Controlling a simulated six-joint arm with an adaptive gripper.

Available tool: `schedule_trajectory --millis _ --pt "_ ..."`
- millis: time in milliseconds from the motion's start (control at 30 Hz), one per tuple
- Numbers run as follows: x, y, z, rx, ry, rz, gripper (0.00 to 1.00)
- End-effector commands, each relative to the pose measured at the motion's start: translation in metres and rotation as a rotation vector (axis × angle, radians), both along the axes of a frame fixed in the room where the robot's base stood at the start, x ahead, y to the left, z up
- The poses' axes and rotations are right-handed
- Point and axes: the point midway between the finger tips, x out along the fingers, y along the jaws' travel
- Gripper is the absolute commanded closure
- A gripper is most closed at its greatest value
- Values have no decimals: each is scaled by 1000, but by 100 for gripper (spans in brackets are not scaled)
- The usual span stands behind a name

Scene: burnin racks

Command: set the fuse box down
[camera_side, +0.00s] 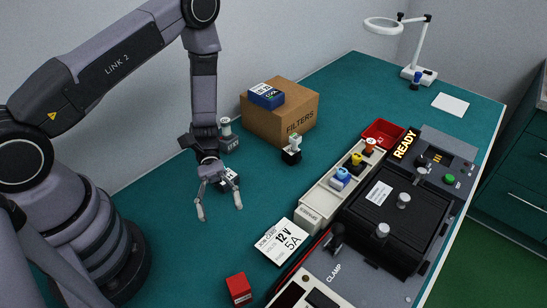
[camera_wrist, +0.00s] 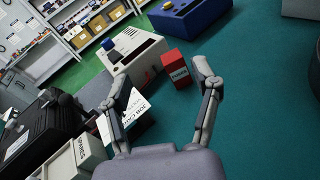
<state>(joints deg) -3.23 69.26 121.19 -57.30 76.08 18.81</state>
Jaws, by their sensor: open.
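The fuse box, taken to be the small red box with a white label (camera_side: 239,289), stands on the teal bench top near the front edge of the side view. In the wrist view the red box (camera_wrist: 178,72) appears between my fingertips but well beyond them; its label is too small to read surely. My gripper (camera_side: 219,210) is open and empty above the bench, up and left of the red box in the side view and apart from it. In the wrist view both fingers of my gripper (camera_wrist: 161,76) are spread wide.
A job card (camera_side: 281,242) lies right of my gripper. A cream component tray (camera_side: 325,200) and black clamp fixture (camera_side: 400,225) stand farther right. A FILTERS carton (camera_side: 275,122) bears a blue box (camera_side: 266,96). A red bin (camera_side: 383,133) is behind. Bench between gripper and red box is clear.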

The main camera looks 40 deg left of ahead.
Motion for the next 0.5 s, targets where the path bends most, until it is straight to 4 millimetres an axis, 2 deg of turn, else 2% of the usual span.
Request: schedule_trajectory --millis 33,200,500 --pt "7 5 24 23 -87 -48 37" --pt "12 27 91 132 -352 -210 37" --pt "-6 70 189 409 -841 -420 37"
